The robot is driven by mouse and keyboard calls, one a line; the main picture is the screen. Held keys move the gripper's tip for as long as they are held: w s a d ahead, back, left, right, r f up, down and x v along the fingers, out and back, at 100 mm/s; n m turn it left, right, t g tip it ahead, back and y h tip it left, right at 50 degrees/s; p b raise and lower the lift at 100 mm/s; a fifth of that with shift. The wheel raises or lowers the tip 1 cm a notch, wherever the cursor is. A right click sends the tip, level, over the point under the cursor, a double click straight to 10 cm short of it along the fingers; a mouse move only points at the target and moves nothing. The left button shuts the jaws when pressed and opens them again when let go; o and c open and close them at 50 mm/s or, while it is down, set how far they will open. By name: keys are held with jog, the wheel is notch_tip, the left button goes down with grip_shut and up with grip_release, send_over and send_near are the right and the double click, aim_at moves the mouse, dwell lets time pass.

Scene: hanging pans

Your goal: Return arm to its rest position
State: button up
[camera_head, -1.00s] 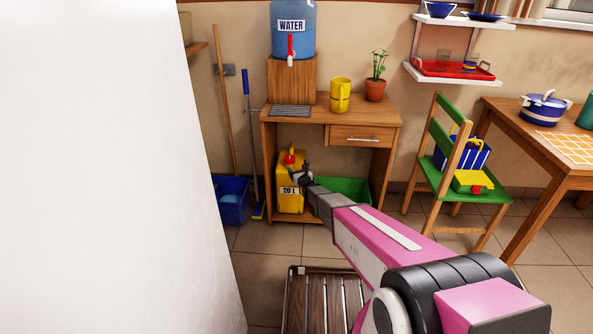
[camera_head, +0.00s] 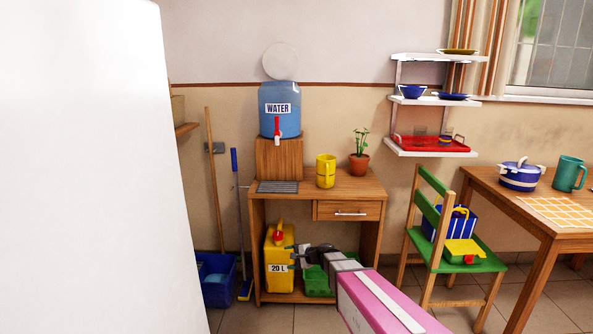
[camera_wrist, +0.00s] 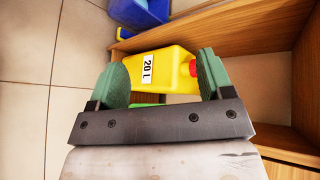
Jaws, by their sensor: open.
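My pink and grey arm (camera_head: 385,305) reaches in from the lower right of the head view, toward the lower part of the wooden desk. My gripper (camera_head: 300,257) is in front of the desk's lower opening, just right of the yellow 20 L jerrycan (camera_head: 279,268). In the wrist view my gripper (camera_wrist: 160,85) has its two green pads wide apart. The yellow jerrycan (camera_wrist: 165,70) with its red cap shows beyond and between the pads. I cannot tell the exact gap to it, but nothing is clamped.
The wooden desk (camera_head: 290,200) carries a water dispenser (camera_head: 280,110), a yellow mug (camera_head: 326,170) and a potted plant (camera_head: 359,160). A green bin (camera_head: 318,282) sits below. A green chair (camera_head: 470,262) and table (camera_head: 530,215) stand right. A white panel (camera_head: 90,170) blocks the left.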

jog(key=s+d+r+n+g+h, duration=0.3)
jog(key=s+d+n+g+h, duration=0.3)
jog(key=s+d, duration=1.5)
jog(key=s+n+h, duration=0.1)
jog(key=n+h, duration=0.3)
jog(key=h, duration=0.2)
jog(key=shift+s+d, duration=0.2)
jog(key=shift+d, duration=0.05)
